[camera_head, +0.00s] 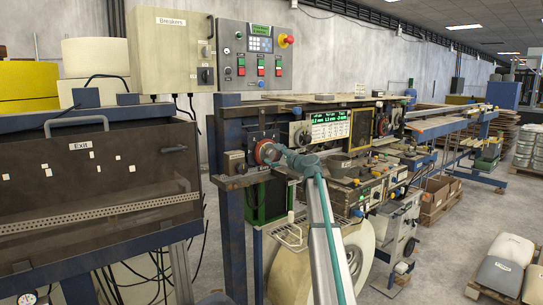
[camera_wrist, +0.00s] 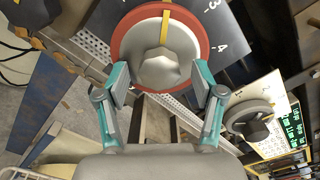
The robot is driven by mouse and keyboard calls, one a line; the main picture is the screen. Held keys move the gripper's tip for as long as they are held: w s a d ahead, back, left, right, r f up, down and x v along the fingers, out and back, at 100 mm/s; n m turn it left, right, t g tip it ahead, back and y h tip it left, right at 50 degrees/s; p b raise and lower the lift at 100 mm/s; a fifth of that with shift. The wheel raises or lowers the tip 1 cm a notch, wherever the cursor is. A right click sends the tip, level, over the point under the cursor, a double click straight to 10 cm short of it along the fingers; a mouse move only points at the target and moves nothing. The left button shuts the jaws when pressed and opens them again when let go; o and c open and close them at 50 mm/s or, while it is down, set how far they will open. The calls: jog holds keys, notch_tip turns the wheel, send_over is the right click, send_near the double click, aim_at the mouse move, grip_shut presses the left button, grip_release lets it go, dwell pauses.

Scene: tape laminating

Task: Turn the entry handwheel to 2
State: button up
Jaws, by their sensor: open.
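The entry handwheel (camera_head: 266,152) is a red-rimmed wheel on the machine's left end. In the wrist view, the handwheel (camera_wrist: 203,45) shows a grey knobbed hub and a yellow mark (camera_wrist: 166,22) pointing to the top. The dark dial plate (camera_wrist: 232,28) behind it shows 3 and 4 to the right; the number at the mark is out of view. My gripper (camera_wrist: 159,86) is open, its teal fingers on either side of the hub's lower part. Contact cannot be told. In the head view, my gripper (camera_head: 280,154) is just right of the wheel.
A second grey knob (camera_wrist: 255,122) is at right in the wrist view, beside a white panel with green digits. In the head view, a display panel (camera_head: 328,124) stands right of the wheel. A control box (camera_head: 254,53) with an emergency stop is above.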

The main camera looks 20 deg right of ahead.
jog(key=v, duration=1)
